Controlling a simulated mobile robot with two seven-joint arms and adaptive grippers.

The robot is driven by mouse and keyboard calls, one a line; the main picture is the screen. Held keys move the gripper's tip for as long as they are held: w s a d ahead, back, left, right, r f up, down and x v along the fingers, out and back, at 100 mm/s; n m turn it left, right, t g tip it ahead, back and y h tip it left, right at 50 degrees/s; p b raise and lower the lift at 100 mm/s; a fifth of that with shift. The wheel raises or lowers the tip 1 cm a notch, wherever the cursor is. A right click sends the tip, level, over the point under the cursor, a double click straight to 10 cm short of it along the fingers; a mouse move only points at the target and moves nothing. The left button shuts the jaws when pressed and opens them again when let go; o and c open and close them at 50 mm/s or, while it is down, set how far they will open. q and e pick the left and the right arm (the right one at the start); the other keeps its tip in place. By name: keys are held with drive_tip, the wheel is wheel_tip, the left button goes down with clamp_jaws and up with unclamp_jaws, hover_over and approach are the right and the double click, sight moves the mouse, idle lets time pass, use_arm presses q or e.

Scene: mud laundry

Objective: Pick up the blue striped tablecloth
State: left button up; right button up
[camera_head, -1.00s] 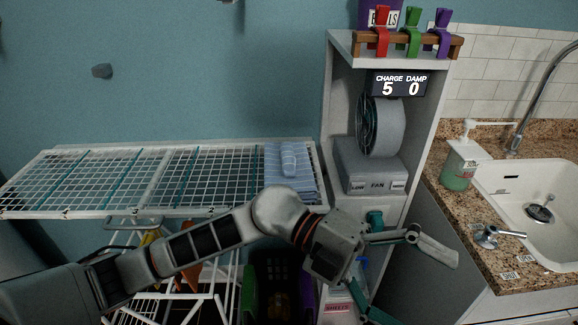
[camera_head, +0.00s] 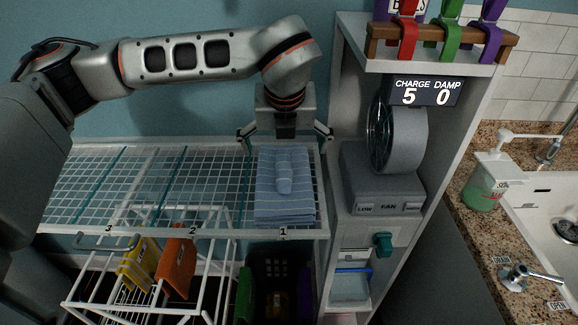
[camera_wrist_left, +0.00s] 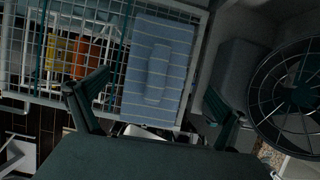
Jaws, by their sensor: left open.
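The blue striped tablecloth (camera_head: 267,198) lies folded on the right end of the white wire rack (camera_head: 140,232), near the label 1. A raised, rolled part lies along its middle. It also shows in the left wrist view (camera_wrist_left: 137,75), between and beyond the fingers. My left gripper (camera_head: 286,138) is at the far edge of the cloth, pointing down, with its fingers spread wide to either side. In the left wrist view the open fingers (camera_wrist_left: 158,97) hold nothing. Whether they touch the cloth cannot be told. My right gripper is not in view.
A grey fan (camera_head: 405,140) on a box stands in a shelf unit (camera_head: 345,60) close to the rack's right. Yellow (camera_head: 138,265) and orange (camera_head: 178,265) cloths hang below the rack. A sink and soap bottle (camera_head: 484,185) are at right.

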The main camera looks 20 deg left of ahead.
sight(284, 163)
use_arm(q)
wheel_tip(284, 163, down, 2)
drive_tip(key=shift+w+a+f+b, duration=0.15)
drive_tip(key=shift+f+b, duration=0.1)
drive_tip(key=shift+b, duration=0.05)
drive_tip(key=shift+f, duration=0.2)
drive_tip(key=x, duration=0.3)
drive_tip(key=b+x, duration=0.1)
drive_tip(key=x, duration=0.1)
drive_tip(key=shift+s, duration=0.3)
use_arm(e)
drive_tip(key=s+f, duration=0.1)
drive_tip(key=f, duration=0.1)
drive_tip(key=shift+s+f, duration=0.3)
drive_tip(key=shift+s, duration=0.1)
use_arm(q)
drive_tip(key=shift+r, duration=0.1)
drive_tip(key=c, duration=1.2)
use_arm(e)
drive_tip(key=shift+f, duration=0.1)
